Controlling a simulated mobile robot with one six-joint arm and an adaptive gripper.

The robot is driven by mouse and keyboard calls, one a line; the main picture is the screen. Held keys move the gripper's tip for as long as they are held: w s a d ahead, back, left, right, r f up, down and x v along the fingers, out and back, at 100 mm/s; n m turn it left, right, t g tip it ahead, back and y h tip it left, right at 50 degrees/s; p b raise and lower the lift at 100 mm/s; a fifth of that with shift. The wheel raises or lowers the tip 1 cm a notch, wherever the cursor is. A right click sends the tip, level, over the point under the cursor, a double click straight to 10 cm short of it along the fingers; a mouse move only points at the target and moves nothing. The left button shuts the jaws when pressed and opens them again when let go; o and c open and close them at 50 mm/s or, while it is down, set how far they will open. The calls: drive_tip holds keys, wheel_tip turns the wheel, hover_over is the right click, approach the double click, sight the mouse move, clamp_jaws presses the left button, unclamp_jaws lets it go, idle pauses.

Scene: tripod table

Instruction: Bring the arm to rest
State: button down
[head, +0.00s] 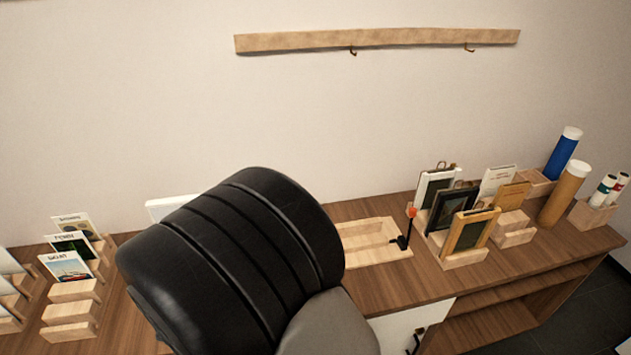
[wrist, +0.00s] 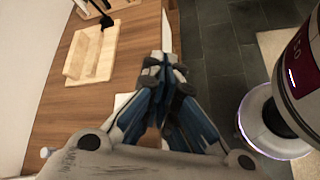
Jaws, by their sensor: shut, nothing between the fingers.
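My gripper (wrist: 160,68) shows in the wrist view with its fingers together and nothing between them. It is over the front edge of the wooden counter (wrist: 122,63), with the dark floor to its right. In the head view, a large black part of my arm covers the middle of the counter (head: 387,285), and the gripper itself cannot be seen.
A pale wooden tray (head: 365,243) with a small black tripod (head: 402,242) lies on the counter. Framed pictures (head: 468,233) and tubes (head: 563,194) stand at the right, card holders (head: 72,290) at the left. A hook rail (head: 380,39) hangs on the wall.

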drive_tip(key=s+d+r+m+y, duration=1)
drive_tip(key=s+d+r+m, duration=0.3)
drive_tip(key=d+r+m, duration=0.2)
drive_tip(key=shift+r+m, duration=0.2)
drive_tip(key=shift+m, duration=0.5)
